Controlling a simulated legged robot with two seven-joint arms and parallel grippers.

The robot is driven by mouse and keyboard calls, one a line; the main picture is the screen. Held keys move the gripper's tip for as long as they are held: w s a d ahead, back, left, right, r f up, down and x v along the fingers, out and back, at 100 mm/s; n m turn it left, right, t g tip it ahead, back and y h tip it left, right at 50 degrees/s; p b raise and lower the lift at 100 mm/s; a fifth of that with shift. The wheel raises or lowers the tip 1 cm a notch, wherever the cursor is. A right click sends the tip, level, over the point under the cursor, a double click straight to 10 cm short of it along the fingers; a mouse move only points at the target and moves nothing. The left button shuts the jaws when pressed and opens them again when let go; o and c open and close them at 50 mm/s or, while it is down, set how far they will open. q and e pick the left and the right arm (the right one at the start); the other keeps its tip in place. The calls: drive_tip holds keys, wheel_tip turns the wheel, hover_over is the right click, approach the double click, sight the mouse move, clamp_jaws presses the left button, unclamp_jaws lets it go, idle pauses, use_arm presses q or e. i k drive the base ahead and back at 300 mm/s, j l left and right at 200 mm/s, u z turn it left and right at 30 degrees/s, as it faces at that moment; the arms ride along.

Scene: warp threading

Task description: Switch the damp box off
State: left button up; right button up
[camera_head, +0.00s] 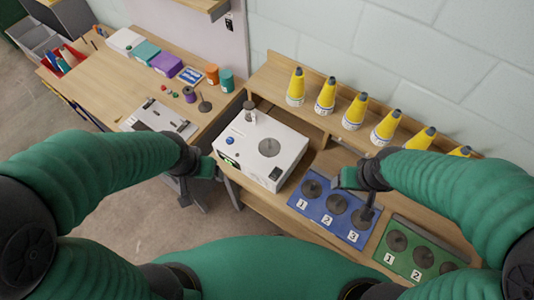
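The white box (277,143), which I take to be the damp box, stands on the bench in the middle of the view. It has a grey disc (269,147) on top, a blue knob (230,141) and a small green-lit panel (229,161) on its left side. My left gripper (194,188) is just left of the box, apart from it, low in front of the bench edge. My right gripper (356,197) is over the blue board (331,207), right of the box. The finger gaps of both are too small to judge.
Several yellow cones (326,95) stand on the raised shelf behind. A green board (410,250) with discs lies at right. A wooden table (125,85) at left holds boxes, spools and a metal plate (157,117).

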sight(275, 175)
drive_tip(key=j+z, duration=0.15)
drive_tip(key=z, duration=0.35)
drive_tip(key=j+z, duration=0.2)
drive_tip(key=z, duration=0.25)
drive_tip(key=j+z, duration=0.2)
drive_tip(key=z, duration=0.3)
